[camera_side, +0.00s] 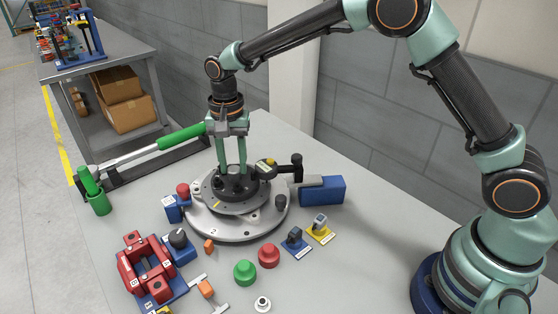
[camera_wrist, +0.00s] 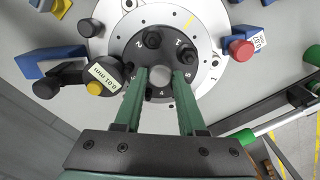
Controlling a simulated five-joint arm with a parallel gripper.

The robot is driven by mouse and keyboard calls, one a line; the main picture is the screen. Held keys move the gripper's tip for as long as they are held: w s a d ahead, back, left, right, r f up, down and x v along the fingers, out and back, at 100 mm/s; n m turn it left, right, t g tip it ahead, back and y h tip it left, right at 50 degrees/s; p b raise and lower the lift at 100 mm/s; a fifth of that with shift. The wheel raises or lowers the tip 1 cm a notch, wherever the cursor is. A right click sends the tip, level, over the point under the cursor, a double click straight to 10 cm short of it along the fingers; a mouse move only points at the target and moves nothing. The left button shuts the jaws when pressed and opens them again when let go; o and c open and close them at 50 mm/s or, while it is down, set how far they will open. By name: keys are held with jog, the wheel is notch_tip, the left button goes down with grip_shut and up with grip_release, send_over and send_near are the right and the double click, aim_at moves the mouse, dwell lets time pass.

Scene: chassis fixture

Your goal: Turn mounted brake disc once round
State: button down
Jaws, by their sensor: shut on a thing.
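The brake disc (camera_side: 248,205) is a grey ring with a dark raised centre and a yellow mark, lying flat on a round light base plate (camera_side: 212,229). In the wrist view the disc (camera_wrist: 207,66) shows numbers and dark studs round its centre. My gripper (camera_side: 233,172) points straight down over the disc's centre. In the wrist view my gripper (camera_wrist: 162,76) has its green fingers closed on both sides of a pale round central hub (camera_wrist: 160,76). The fingers hide part of the near side. A dial gauge (camera_side: 266,169) marked 0.01 mm reaches over the disc's right edge.
The gauge's black post and blue block (camera_side: 322,191) stand right of the disc. A red-knobbed blue block (camera_side: 178,209) is at its left. A green-handled torque wrench (camera_side: 160,147) lies behind left. Red caliper (camera_side: 147,268), knobs and small parts crowd the front.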

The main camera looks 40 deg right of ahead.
jog(key=n, duration=1.1)
jog(key=shift+n, duration=0.3)
jog(key=n, duration=1.6)
jog(key=shift+n, duration=0.4)
jog(key=n, duration=1.7)
jog(key=c, duration=0.8)
grip_release()
